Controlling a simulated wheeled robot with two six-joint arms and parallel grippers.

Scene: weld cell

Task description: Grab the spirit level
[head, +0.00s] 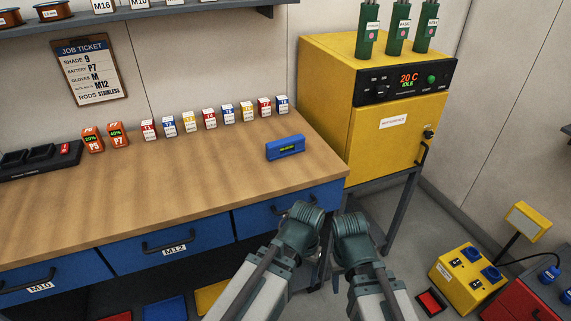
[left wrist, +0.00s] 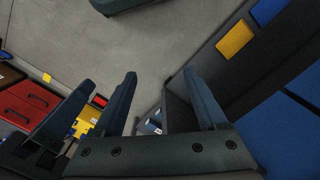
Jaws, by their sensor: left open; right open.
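The spirit level (head: 285,147) is a short blue bar with a yellow-green vial strip. It lies on the wooden bench top near its right end in the head view. My left gripper (head: 306,214) is in front of the bench's right front corner, below the level in the picture and apart from it. Its two fingers stand apart with nothing between them in the left wrist view (left wrist: 160,75). My right gripper (head: 350,224) is just to its right, also clear of the level; its fingertips are hard to make out. The level is not in the left wrist view.
Several small labelled boxes (head: 208,118) stand in a row behind the level. A yellow oven (head: 384,120) stands right of the bench. Blue drawers (head: 176,247) with handles are under the bench top (head: 150,200). A yellow box (head: 466,279) is on the floor at right.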

